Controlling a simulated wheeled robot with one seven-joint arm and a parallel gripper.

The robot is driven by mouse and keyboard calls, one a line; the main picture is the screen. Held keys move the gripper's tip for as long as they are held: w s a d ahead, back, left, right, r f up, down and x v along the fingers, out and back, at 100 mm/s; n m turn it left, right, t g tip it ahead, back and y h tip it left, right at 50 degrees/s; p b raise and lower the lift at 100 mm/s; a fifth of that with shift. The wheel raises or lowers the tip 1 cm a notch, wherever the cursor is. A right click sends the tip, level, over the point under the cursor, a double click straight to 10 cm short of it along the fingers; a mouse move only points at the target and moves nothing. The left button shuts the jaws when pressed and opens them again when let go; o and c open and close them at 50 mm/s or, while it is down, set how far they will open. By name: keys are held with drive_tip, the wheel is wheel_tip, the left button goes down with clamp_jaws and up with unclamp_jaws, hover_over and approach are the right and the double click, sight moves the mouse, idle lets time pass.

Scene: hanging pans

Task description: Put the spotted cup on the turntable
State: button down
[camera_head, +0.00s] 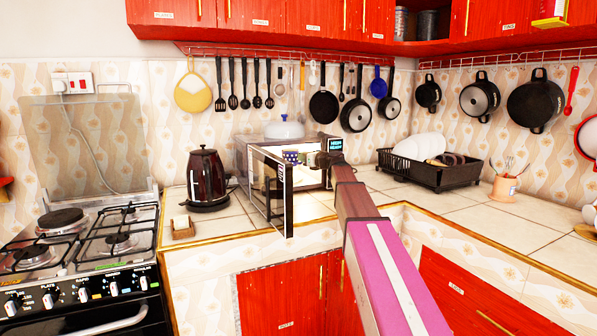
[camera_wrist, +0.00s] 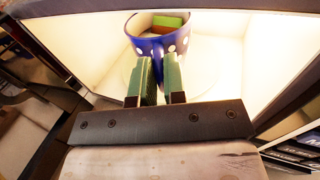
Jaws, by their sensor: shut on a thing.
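The spotted cup (camera_wrist: 178,44), blue with white dots, is in the open microwave (camera_head: 270,170). It also shows small in the head view (camera_head: 291,157). My gripper (camera_wrist: 157,68) is shut on the cup's handle side, with green pads on both sides of it. A green and orange block shows inside the cup's mouth. A pale round turntable (camera_wrist: 204,78) shows faintly under and around the cup in the bright interior. I cannot tell whether the cup's base touches it. The fingers hide the lower handle.
The microwave's door (camera_head: 272,190) stands open at the left of my arm. A dark kettle (camera_head: 207,180) is left of it on the counter. A black dish rack (camera_head: 430,172) with plates stands to the right. Pans hang on the wall behind.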

drive_tip(key=shift+w+a+f, duration=0.3)
drive_tip(key=shift+w+f, duration=0.45)
drive_tip(key=shift+f, duration=0.35)
drive_tip(key=shift+w+a+f, duration=0.25)
drive_tip(key=shift+w+f, duration=0.5)
drive_tip(key=shift+f, duration=0.3)
drive_tip(key=shift+w+a+f, duration=0.3)
drive_tip(key=shift+w+f, duration=0.45)
drive_tip(key=shift+f, duration=0.35)
drive_tip(key=shift+w+f, duration=0.2)
drive_tip(key=shift+f, duration=0.05)
drive_tip(key=shift+f, duration=0.1)
drive_tip(key=c, duration=1.2)
unclamp_jaws()
drive_tip(key=shift+s, duration=0.15)
drive_tip(key=v, duration=1.1)
drive_tip(key=shift+s+d, duration=0.2)
drive_tip(key=shift+d, duration=0.15)
